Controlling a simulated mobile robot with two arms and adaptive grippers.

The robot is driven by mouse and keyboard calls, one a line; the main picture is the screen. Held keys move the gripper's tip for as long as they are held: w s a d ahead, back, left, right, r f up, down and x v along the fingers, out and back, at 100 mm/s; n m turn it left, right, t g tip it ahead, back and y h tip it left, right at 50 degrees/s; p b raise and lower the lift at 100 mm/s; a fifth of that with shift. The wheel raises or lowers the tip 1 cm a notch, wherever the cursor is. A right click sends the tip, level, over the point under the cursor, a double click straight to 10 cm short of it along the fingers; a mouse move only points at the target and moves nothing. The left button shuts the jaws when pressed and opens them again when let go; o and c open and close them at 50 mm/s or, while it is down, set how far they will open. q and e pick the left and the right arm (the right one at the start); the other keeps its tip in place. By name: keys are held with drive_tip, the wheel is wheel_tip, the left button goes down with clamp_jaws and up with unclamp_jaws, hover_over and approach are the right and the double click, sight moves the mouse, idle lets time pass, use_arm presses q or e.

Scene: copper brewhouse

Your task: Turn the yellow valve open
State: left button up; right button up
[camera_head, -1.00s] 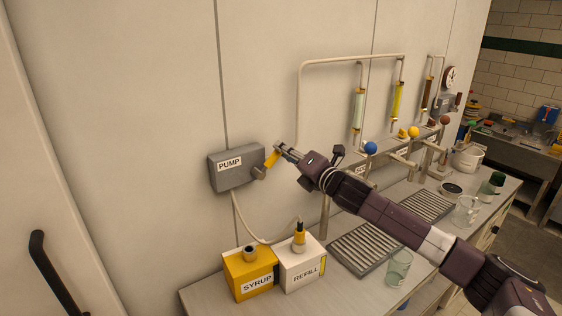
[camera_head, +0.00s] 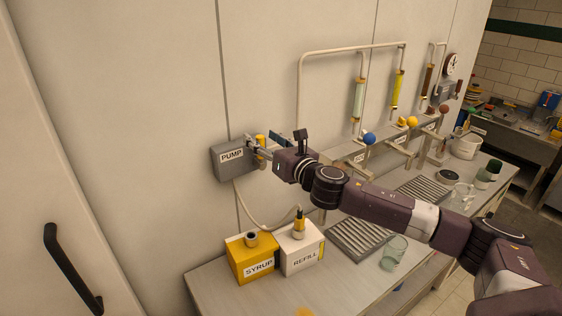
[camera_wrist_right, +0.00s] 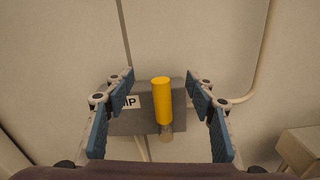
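The yellow valve handle (camera_head: 260,141) is on the right side of the grey PUMP box (camera_head: 228,168) on the wall, and it stands upright. In the right wrist view the handle (camera_wrist_right: 162,102) is upright in front of the box (camera_wrist_right: 120,122). My right gripper (camera_head: 264,139) is open at the handle. In the right wrist view its two blue-padded fingers (camera_wrist_right: 161,88) are spread on either side of the handle, with a gap on both sides. My left gripper is not in view.
Below the pump, a yellow SYRUP container (camera_head: 250,268) and a white REFILL container (camera_head: 304,255) stand on the counter (camera_head: 215,291). A drip grate (camera_head: 357,243) and a glass (camera_head: 394,253) are to the right. Ball-topped taps, including a blue one (camera_head: 369,138), line the wall.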

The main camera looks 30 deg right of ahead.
drive_tip(key=shift+o, duration=1.4)
drive_tip(key=shift+d, duration=0.15)
drive_tip(key=s+b, duration=0.1)
drive_tip(key=s, duration=0.6)
drive_tip(key=shift+d, duration=0.25)
drive_tip(key=s+d, duration=0.1)
drive_tip(key=s, duration=1.1)
drive_tip(key=shift+f, duration=0.1)
